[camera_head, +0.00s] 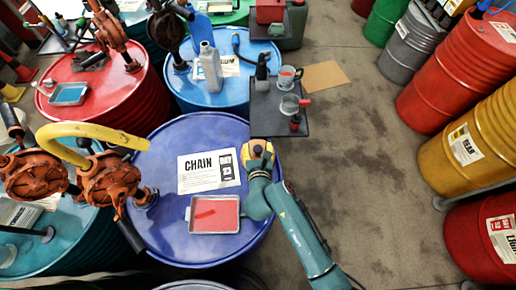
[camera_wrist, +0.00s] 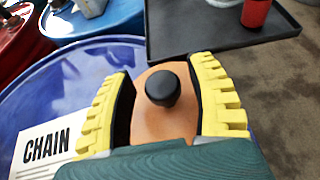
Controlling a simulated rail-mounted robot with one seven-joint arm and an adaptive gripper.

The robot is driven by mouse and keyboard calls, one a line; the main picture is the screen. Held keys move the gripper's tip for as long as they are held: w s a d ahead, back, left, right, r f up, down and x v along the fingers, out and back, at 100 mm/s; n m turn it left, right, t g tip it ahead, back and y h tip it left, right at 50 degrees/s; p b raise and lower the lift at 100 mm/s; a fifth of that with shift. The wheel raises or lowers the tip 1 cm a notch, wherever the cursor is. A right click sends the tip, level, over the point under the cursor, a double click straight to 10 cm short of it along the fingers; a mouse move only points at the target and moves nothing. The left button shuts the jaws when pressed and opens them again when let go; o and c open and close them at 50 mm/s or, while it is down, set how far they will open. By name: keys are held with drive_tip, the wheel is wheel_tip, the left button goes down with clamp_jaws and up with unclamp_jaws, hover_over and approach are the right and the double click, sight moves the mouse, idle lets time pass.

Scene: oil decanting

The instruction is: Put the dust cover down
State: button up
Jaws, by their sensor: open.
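The dust cover, which I take to be the orange-brown piece with a black knob (camera_wrist: 165,110), shows between my fingers in the wrist view. My gripper (camera_wrist: 165,100) has its yellow fingers apart, one on each side of the cover. Dark strips lie between the fingers and the cover, so I cannot tell whether they touch it. In the head view my gripper (camera_head: 258,152) is over the right edge of the blue drum (camera_head: 165,150), just below the dark tray (camera_head: 265,122). What lies under the cover is hidden.
A CHAIN label (camera_head: 209,171) and a small tray of red liquid (camera_head: 214,214) lie on the drum. Cups with red (camera_head: 288,77) stand on the dark tray. A rusty pump with a yellow handle (camera_head: 90,140) stands at left. Open floor (camera_head: 360,170) is at right.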

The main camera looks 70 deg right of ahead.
drive_tip(key=p+v, duration=0.1)
drive_tip(key=v, duration=1.1)
drive_tip(key=shift+r, duration=0.45)
drive_tip(key=w+r+n+t+h, duration=0.2)
drive_tip(key=w+r+n+t, duration=0.25)
drive_tip(key=r, duration=0.55)
drive_tip(key=w+r+n+t+h, duration=0.2)
drive_tip(key=w+r+n+t, duration=0.25)
drive_tip(key=r, duration=0.55)
drive_tip(key=w+a+r+m+t+y, duration=0.3)
drive_tip(key=a+r+m+y, duration=0.5)
drive_tip(key=r+m, duration=0.5)
drive_tip(key=w+a+r+m+t+y, duration=0.3)
drive_tip(key=a+r+m+t+y, duration=0.2)
drive_tip(key=a+r+m, duration=0.7)
drive_tip(key=r+m+y, duration=0.1)
drive_tip(key=m+y, duration=0.1)
drive_tip(key=m, duration=0.4)
drive_tip(key=shift+y, duration=0.4)
